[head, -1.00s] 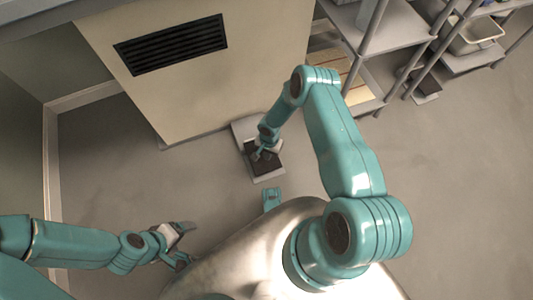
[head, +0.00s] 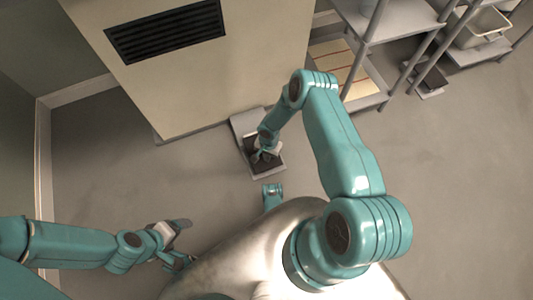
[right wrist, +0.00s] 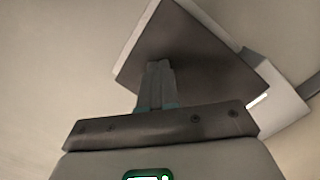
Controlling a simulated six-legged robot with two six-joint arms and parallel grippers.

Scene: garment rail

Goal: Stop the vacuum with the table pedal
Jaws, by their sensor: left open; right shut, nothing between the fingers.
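A pedal stands on the floor at the foot of the beige cabinet, with a light grey base (head: 246,121) and a dark plate (head: 248,144). My right gripper (head: 264,155) is over the front part of the dark plate, its fingers pointing down. In the right wrist view, the closed fingertips (right wrist: 158,68) lie against or just above the dark plate (right wrist: 205,62); I cannot tell whether they touch. My left gripper (head: 186,243) is open and empty, low at the left, away from the pedal.
The beige cabinet (head: 190,75) with a black vent (head: 165,32) rises behind the pedal. A grey shelf rack (head: 405,35) stands at the right. A second dark, pedal-like object (head: 428,80) lies on the floor by it.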

